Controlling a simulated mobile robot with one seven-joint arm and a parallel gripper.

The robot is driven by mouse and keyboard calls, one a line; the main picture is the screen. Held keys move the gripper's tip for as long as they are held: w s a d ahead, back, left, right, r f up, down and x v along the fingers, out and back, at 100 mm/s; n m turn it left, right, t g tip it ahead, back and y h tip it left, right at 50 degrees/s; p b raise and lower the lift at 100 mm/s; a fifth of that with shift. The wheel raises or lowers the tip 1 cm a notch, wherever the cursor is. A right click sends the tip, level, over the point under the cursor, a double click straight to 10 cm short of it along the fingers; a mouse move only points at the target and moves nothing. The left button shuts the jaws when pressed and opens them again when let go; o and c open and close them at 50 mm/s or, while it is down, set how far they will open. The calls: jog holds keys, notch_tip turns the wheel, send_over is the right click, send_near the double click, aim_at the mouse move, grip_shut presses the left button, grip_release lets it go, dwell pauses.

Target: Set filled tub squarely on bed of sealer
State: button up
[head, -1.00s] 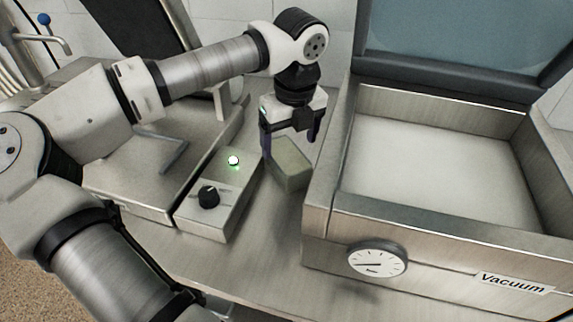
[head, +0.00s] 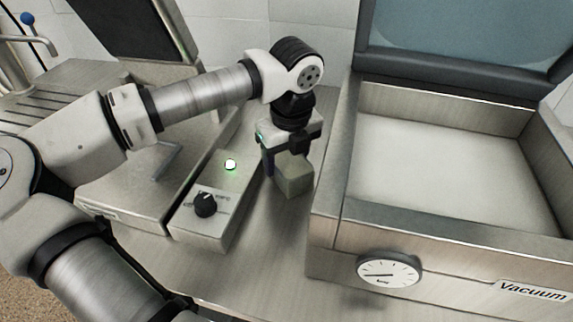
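The tub (head: 295,181) is a small grey-green block on the steel counter, between the control box and the vacuum sealer. Its contents cannot be made out. My gripper (head: 292,158) points down right over it, with the fingers spread apart to either side of its upper part. Part of the tub's top is hidden by the gripper. I cannot tell whether a finger touches it. The sealer's bed (head: 435,175) is a pale, empty flat floor inside raised steel walls on the right.
The sealer's left wall (head: 338,175) stands close to the tub's right. The control box (head: 213,215) with a black dial and lit green button is on the left. A dark-framed lid (head: 465,40) stands raised behind the bed. A gauge (head: 389,270) is on the sealer's front.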

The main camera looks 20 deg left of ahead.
jog(key=c, duration=0.7)
jog(key=shift+r, duration=0.1)
